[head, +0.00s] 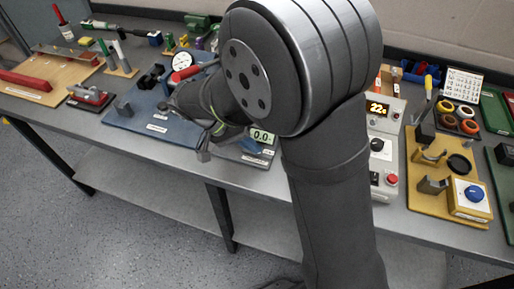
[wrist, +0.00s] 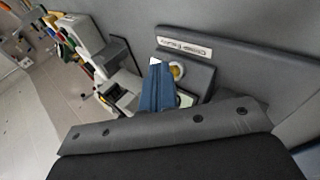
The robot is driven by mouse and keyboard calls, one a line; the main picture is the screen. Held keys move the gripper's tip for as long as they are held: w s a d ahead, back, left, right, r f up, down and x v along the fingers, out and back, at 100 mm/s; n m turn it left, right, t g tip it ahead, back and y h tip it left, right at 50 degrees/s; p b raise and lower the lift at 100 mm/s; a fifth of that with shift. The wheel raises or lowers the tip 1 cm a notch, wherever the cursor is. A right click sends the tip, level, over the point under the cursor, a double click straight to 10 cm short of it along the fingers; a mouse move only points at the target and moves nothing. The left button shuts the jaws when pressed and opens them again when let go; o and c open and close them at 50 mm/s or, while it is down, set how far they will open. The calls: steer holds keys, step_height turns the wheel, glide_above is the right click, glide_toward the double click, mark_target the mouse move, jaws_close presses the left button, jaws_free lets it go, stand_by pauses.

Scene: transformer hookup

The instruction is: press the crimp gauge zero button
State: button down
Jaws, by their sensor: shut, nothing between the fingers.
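The crimp gauge is a small dark unit with a green-lit display reading about 0.0 (head: 262,136) in the head view, just left of my large arm link. In the wrist view its base carries a pale name plate (wrist: 184,47), and a round brass-yellow zero button (wrist: 178,70) sits on its housing. My gripper (wrist: 156,66) shows there as blue fingers, shut and empty. The fingertips appear just left of the button in that picture; I cannot tell whether they touch it. The fingers partly cover the housing and display.
A blue fixture board (head: 132,122) with a round dial (head: 181,61) lies left of the gauge. The bench front edge is close.

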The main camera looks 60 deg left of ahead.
steer(key=shift+s+d+r, duration=0.25)
steer(key=shift+d+r, duration=0.05)
steer(key=shift+r, duration=0.25)
steer(key=shift+s+d+r, duration=0.35)
steer(key=shift+r, duration=0.3)
steer(key=shift+s+d+r, duration=0.35)
steer(key=shift+s+r, duration=0.05)
steer(key=shift+r, duration=0.3)
steer(key=shift+s+d+r, duration=0.35)
steer(key=shift+r, duration=0.3)
steer(key=r, duration=0.1)
steer(key=s+d+r, duration=0.1)
steer(key=r, duration=0.1)
steer(key=shift+s+d, duration=0.3)
